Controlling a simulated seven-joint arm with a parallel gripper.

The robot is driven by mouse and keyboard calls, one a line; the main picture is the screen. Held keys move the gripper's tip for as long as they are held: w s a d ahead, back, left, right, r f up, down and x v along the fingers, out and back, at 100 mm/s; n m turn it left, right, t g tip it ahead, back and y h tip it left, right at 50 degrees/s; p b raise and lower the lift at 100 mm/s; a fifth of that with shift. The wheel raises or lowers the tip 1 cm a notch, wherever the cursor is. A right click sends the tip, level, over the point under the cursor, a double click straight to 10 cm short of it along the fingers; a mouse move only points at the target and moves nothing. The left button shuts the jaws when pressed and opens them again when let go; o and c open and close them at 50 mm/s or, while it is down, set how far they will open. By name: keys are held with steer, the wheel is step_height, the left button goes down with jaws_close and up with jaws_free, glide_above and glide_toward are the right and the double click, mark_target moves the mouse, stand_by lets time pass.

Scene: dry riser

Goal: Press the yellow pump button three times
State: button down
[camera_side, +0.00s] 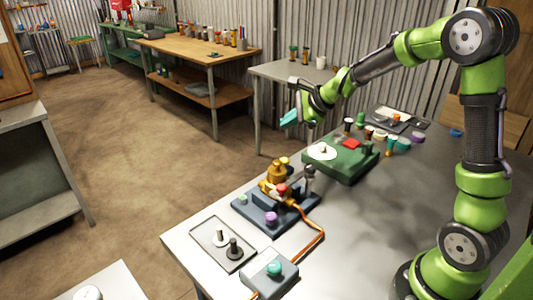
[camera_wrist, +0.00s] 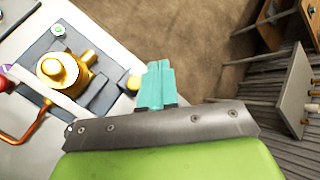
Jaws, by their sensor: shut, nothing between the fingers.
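A brass valve body (camera_side: 277,173) stands on a dark blue-grey base plate (camera_side: 262,222) near the left part of the table. A small yellow button (camera_side: 284,160) shows just behind its top; in the wrist view a yellow button (camera_wrist: 134,83) shows beside my fingertips, partly hidden by them. The brass body (camera_wrist: 58,70) is farther left there. My gripper (camera_side: 290,118) is in the air above and behind the brass assembly, apart from it. Its teal fingers (camera_wrist: 155,84) are shut together with nothing between them.
A green block (camera_side: 345,165) with a white disc and red patch stands behind the base plate. An orange pipe (camera_side: 312,240) curves at the right.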

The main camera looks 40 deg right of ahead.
mark_target(288, 161)
steer(key=shift+f, duration=0.15)
steer(key=shift+f, duration=4.3)
steer(key=shift+f, duration=0.1)
steer(key=shift+f, duration=0.3)
steer(key=shift+f, duration=0.8)
steer(key=shift+r, duration=1.25)
steer(key=shift+r, duration=0.1)
steer(key=shift+r, duration=2.4)
